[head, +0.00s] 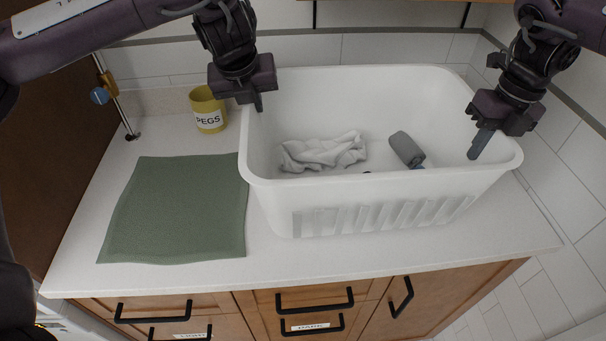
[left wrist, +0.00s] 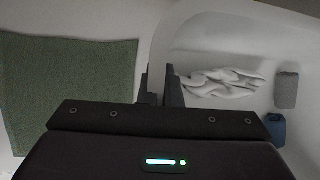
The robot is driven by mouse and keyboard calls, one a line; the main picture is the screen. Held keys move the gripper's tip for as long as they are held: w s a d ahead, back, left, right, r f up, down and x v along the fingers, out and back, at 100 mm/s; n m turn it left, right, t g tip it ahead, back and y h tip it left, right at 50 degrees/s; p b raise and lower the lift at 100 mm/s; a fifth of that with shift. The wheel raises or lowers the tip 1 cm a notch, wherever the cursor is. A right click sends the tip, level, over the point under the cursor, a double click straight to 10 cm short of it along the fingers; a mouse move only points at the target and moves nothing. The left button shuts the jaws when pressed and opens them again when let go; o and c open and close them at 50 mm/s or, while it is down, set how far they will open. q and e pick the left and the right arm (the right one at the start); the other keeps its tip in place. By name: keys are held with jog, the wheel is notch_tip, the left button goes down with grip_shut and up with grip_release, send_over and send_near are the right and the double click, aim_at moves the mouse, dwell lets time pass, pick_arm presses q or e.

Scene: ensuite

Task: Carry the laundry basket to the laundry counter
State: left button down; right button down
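The white laundry basket (head: 375,206) stands on the pale counter (head: 300,258), with its slotted side facing me. A white cloth (head: 325,151) and a grey rolled item (head: 406,149) lie inside; a blue item (left wrist: 276,128) shows in the left wrist view. My left gripper (head: 254,100) is at the basket's left rim; in the left wrist view its fingers (left wrist: 161,86) are close together on either side of the basket wall. My right gripper (head: 484,143) is at the right rim, with one finger inside the basket. Its other finger is hidden, so its grip is unclear.
A green mat (head: 178,208) lies flat on the counter left of the basket. A yellow pegs pot (head: 207,108) stands behind it, near my left gripper. Tiled walls close the back and right. Drawers with black handles (head: 303,301) are below the front edge.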

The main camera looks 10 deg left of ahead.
pick_arm(q)
jog(key=shift+a+f+b, duration=0.15)
jog(key=shift+f+b, duration=0.3)
jog(key=shift+f, duration=0.3)
pick_arm(e)
jog(key=shift+d+f, duration=0.1)
jog(key=shift+f, duration=0.55)
pick_arm(q)
jog(key=c, duration=1.6)
grip_release()
jog(key=shift+s+r, duration=0.1)
jog(key=shift+r, duration=0.05)
pick_arm(e)
jog(key=c, duration=1.6)
grip_release()
jog(key=shift+r, duration=0.1)
pick_arm(q)
jog(key=shift+r, duration=0.1)
jog(key=shift+r, duration=0.2)
jog(key=v, duration=1.1)
jog(key=shift+s+r, duration=0.15)
jog(key=shift+s, duration=0.05)
pick_arm(e)
jog(key=r, duration=0.7)
jog(key=shift+w+d+r, duration=0.1)
jog(key=shift+d+r, duration=0.1)
jog(key=shift+d, duration=0.15)
